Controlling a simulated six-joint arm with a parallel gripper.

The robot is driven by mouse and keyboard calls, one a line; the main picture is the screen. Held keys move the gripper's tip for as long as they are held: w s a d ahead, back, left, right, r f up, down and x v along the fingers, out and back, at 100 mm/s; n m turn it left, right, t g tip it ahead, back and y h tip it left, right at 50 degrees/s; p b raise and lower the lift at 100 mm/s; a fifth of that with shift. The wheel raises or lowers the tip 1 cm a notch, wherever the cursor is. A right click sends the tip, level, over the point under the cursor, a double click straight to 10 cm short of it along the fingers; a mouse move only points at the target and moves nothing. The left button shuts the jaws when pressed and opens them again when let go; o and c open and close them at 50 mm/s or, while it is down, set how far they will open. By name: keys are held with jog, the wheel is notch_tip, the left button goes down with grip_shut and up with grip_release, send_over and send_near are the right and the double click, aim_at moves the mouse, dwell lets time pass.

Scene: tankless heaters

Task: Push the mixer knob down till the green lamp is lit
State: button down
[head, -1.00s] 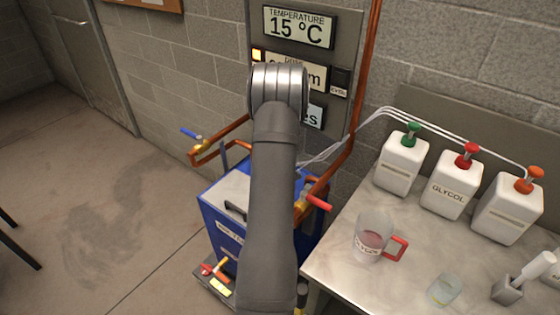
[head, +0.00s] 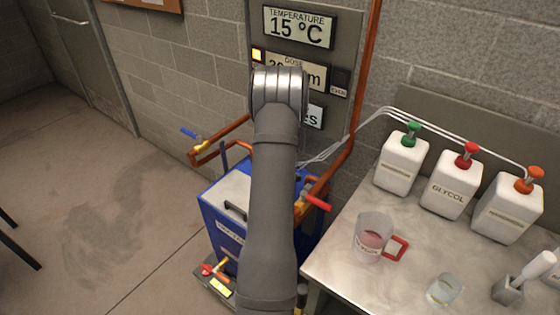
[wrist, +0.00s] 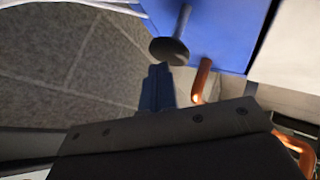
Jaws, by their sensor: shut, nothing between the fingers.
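In the wrist view a dark round knob (wrist: 169,51) sits on a grey rod beside the blue tank (wrist: 225,30); I take it to be the mixer knob. My gripper (wrist: 158,72) is shut and empty, its tips right by the knob's edge; I cannot tell whether they touch. In the head view my arm hides the gripper and the knob, and the blue tank (head: 222,232) shows behind it. A yellow lamp (head: 257,55) is lit on the wall panel (head: 348,40). I see no lit green lamp; part of the panel is hidden.
Copper pipes (head: 349,150) with red and blue valve handles run around the tank. On the right, a table (head: 335,275) bears a jug (head: 371,238), a glass (head: 444,290) and white pump bottles (head: 448,193). Open floor lies left of the tank.

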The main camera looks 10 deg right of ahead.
jog(key=shift+f, duration=1.95)
dwell(1.2)
jog(key=shift+r, duration=3.05)
jog(key=shift+r, duration=2.5)
jog(key=shift+f, duration=0.15)
jog(key=shift+f, duration=1.2)
jog(key=shift+r, duration=0.4)
